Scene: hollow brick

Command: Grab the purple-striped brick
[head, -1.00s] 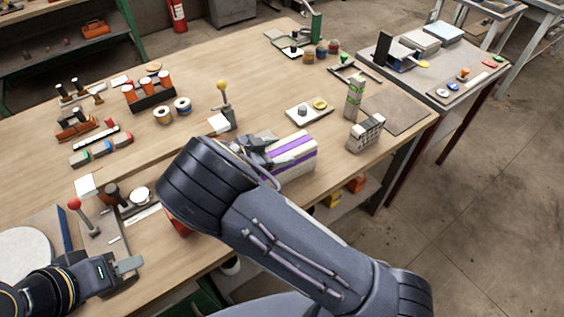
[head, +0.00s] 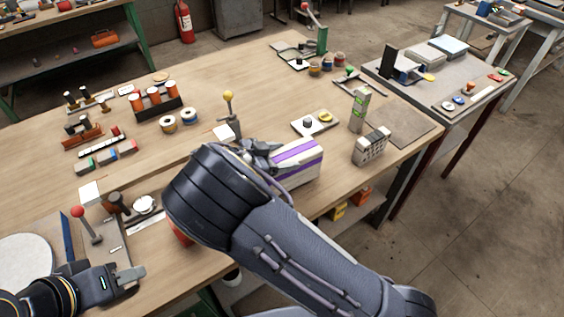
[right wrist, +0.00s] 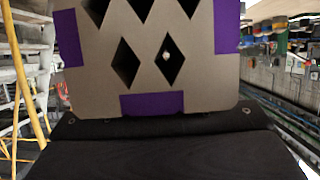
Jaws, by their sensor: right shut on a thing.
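The purple-striped brick (head: 303,166) is a pale block with purple bands, near the front edge of the workbench. Its near-left part is hidden behind my right arm. My right gripper (head: 262,156) is at the brick's left end and shut on it; its fingertips are mostly hidden in the head view. In the right wrist view the brick's grey face (right wrist: 145,75), with diamond-shaped holes and purple patches, fills the upper middle, close to the dark gripper body. My left gripper (head: 132,274) is at the lower left, away from the brick; its finger gap is unclear.
A grey hollow block (head: 371,146) and a green-marked upright block (head: 359,109) stand right of the brick. A white tray (head: 315,122) lies behind it. A yellow-knobbed lever (head: 230,112) stands behind my right gripper. The bench's middle back is clear.

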